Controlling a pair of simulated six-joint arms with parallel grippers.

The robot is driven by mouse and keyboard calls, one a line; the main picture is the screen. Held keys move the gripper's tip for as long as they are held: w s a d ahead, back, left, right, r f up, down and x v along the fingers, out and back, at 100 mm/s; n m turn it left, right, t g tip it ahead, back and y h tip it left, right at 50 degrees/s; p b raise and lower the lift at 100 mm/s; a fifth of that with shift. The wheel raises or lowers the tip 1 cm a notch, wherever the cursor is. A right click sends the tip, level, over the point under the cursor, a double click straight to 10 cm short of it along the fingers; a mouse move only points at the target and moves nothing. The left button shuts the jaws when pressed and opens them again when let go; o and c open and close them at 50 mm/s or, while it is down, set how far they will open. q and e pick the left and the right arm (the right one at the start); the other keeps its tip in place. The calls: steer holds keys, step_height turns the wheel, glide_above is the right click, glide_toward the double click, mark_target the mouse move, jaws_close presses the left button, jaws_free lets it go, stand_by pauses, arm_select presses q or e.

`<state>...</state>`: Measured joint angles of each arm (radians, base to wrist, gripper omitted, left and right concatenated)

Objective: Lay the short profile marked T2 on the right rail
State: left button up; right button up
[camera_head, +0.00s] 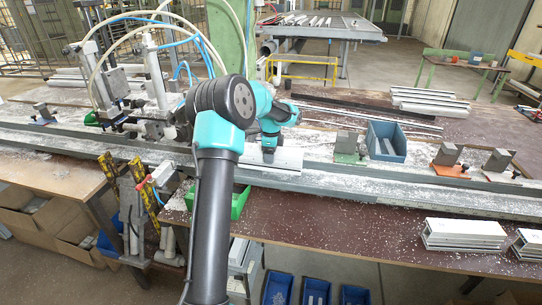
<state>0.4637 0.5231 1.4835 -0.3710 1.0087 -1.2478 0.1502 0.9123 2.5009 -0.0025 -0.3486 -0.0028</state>
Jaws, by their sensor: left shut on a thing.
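My left gripper (268,156) is shut on a short light-grey profile (289,160), just right of the clamp machine. The profile is at the long grey right rail (345,184); I cannot tell whether it rests on it or hangs just above. My own arm covers its left part, and no T2 mark can be read. Two more bundles of light profiles lie on the brown bench at the front right, one stack (463,235) and one cut off by the picture edge (530,244). My right gripper is not in view.
The clamp machine (155,80) with hoses stands left. A blue bin (386,141), a grey block on a green base (346,145) and blocks on orange bases (447,158) stand behind the rail. A green bin (238,203) is in front. The brown bench (340,225) is clear at centre front.

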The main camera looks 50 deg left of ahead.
arm_select(q)
steer(key=shift+f, duration=0.3)
steer(key=shift+f, duration=0.7)
steer(key=o, duration=1.1)
steer(key=shift+s+d+f, duration=0.1)
steer(key=shift+f, duration=0.05)
steer(key=shift+o, duration=0.2)
steer(key=shift+r, duration=0.65)
step_height(320, 180, up, 12)
steer(key=shift+r, duration=0.2)
